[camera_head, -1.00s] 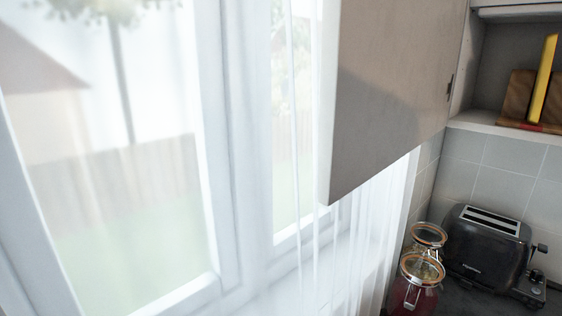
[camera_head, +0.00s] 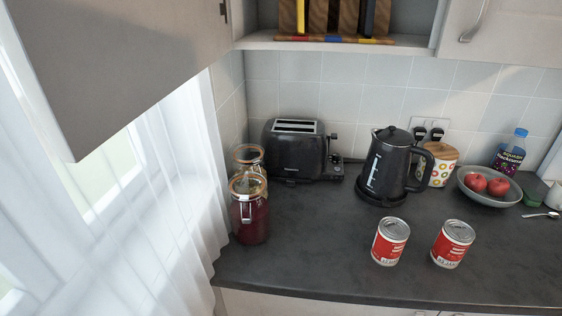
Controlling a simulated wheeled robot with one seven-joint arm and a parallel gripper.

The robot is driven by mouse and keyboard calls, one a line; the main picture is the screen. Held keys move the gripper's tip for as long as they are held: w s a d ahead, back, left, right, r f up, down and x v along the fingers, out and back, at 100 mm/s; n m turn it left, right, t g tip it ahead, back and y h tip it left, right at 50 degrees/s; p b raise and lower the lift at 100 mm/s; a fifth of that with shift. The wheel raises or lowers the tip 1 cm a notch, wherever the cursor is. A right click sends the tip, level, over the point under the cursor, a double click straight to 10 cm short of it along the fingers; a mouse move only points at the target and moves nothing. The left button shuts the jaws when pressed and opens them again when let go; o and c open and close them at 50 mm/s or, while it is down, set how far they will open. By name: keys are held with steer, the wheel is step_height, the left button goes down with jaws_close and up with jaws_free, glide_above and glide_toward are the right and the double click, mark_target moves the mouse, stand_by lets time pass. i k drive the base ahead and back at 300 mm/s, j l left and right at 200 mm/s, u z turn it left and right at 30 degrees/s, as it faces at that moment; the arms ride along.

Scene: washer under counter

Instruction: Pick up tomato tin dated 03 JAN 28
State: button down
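Two red and white tins with silver lids stand upright on the dark counter near its front edge. The left tin (camera_head: 390,242) is in front of the kettle. The right tin (camera_head: 453,244) stands a short gap to its right. Both have white bands with dark print low on the label, too small to read surely, so I cannot tell which is dated 03 JAN 28. My gripper is not in view.
Behind the tins stand a black kettle (camera_head: 388,168), a toaster (camera_head: 297,150), a patterned canister (camera_head: 438,164) and a bowl (camera_head: 488,187) with red fruit. Clip-top jars (camera_head: 249,208) stand left. An open cupboard door (camera_head: 125,60) hangs upper left. Counter (camera_head: 310,240) left of the tins is clear.

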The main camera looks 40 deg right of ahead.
mark_target(455, 237)
steer(key=z, duration=1.35)
steer(key=k+l+u, duration=0.15)
steer(key=u, duration=0.35)
steer(key=k+l+u, duration=0.15)
steer(key=l+u, duration=0.15)
steer(key=u, duration=0.15)
steer(key=k+l+u, duration=0.15)
steer(key=u, duration=0.35)
steer(key=k, duration=0.05)
